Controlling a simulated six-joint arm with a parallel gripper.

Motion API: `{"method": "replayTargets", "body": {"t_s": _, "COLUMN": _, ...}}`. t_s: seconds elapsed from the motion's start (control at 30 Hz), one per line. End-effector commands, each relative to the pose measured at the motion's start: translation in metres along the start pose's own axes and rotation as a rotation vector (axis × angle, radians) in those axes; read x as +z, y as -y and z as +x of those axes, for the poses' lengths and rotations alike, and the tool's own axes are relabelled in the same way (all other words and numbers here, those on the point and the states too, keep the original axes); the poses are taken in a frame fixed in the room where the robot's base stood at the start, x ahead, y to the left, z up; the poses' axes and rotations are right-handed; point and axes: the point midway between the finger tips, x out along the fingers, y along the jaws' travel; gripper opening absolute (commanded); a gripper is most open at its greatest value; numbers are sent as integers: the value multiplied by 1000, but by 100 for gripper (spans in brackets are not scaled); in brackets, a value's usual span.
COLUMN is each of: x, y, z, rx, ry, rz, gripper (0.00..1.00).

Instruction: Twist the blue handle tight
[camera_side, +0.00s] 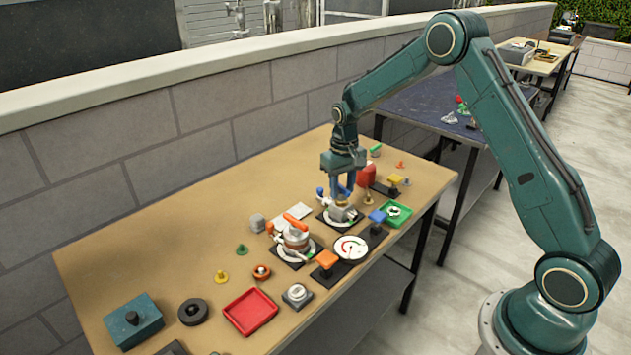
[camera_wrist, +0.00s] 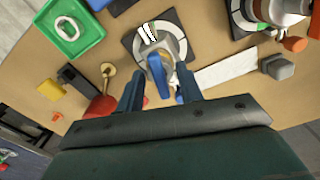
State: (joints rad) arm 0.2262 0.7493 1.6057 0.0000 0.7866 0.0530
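The blue handle (camera_wrist: 157,78) shows in the wrist view as a rounded lever on a grey metal body. That grey body (camera_side: 342,212) sits on a black square base with a white ring dial (camera_wrist: 132,42). My gripper (camera_wrist: 160,82) has its two blue fingers apart, one on each side of the handle, with visible gaps. It also shows in the side view (camera_side: 341,190), pointing down just above the grey body. There the fingers largely hide the handle. Contact with the handle cannot be seen.
A similar fixture with an orange handle (camera_side: 296,223) stands to the left. A green tray (camera_side: 406,217), blue square button (camera_side: 377,216), red container (camera_side: 366,174) and brass piece (camera_side: 368,197) crowd the right side. A round gauge (camera_side: 351,249) lies in front. The table's left back is clear.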

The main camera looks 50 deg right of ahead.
Motion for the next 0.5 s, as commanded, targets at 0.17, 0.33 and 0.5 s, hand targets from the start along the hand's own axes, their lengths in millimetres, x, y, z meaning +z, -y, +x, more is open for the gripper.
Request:
{"method": "replayTargets", "body": {"t_s": 0.17, "x": 0, "y": 0, "z": -11, "rx": 0, "ry": -2, "rz": 0, "gripper": 36}}
{"method": "replayTargets", "body": {"t_s": 0.33, "x": 0, "y": 0, "z": -21, "rx": 0, "ry": -1, "rz": 0, "gripper": 36}}
{"method": "replayTargets", "body": {"t_s": 0.5, "x": 0, "y": 0, "z": -30, "rx": 0, "ry": -2, "rz": 0, "gripper": 36}}
